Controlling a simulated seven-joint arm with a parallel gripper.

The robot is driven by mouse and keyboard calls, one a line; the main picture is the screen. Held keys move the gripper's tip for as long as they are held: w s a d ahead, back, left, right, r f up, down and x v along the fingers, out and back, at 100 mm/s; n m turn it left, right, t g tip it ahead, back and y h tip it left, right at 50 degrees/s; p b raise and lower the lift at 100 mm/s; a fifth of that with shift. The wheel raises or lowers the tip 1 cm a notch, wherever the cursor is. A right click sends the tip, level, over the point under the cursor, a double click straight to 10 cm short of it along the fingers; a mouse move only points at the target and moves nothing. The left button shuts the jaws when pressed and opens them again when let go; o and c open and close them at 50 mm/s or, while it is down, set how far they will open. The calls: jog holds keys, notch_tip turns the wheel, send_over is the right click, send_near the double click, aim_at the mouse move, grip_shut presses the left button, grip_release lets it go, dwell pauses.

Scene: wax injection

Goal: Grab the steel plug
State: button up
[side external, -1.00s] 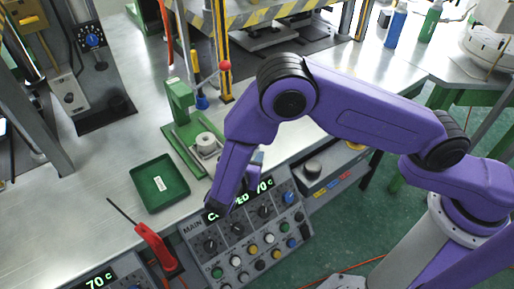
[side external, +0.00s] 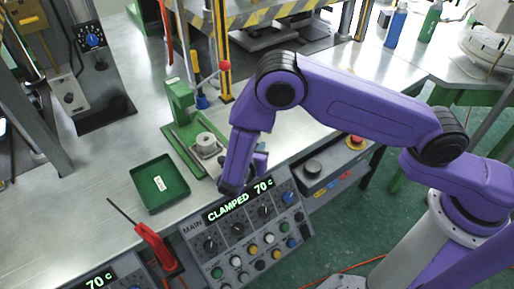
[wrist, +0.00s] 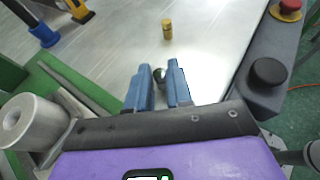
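A small grey, rounded metal piece (wrist: 159,76), which looks like the steel plug, shows in the wrist view between and beyond the fingertips. Its lower part is hidden by the fingers. My gripper (wrist: 157,88) has two blue fingers with a gap between them, pointing toward that piece over the bench top. I cannot tell whether either finger touches it. In the side view the fingers (side external: 260,163) are mostly hidden behind my purple wrist, above the bench's front edge, and I cannot make out the plug there.
A green fixture (side external: 180,95) with a grey metal cylinder (side external: 207,143) stands left of my gripper. A small brass piece (wrist: 167,29) stands farther off. A green tray (side external: 143,192) lies to the left. The control panel (side external: 242,235) reads CLAMPED 70 c. A black knob (wrist: 268,72) is at right.

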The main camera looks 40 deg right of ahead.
grip_shut()
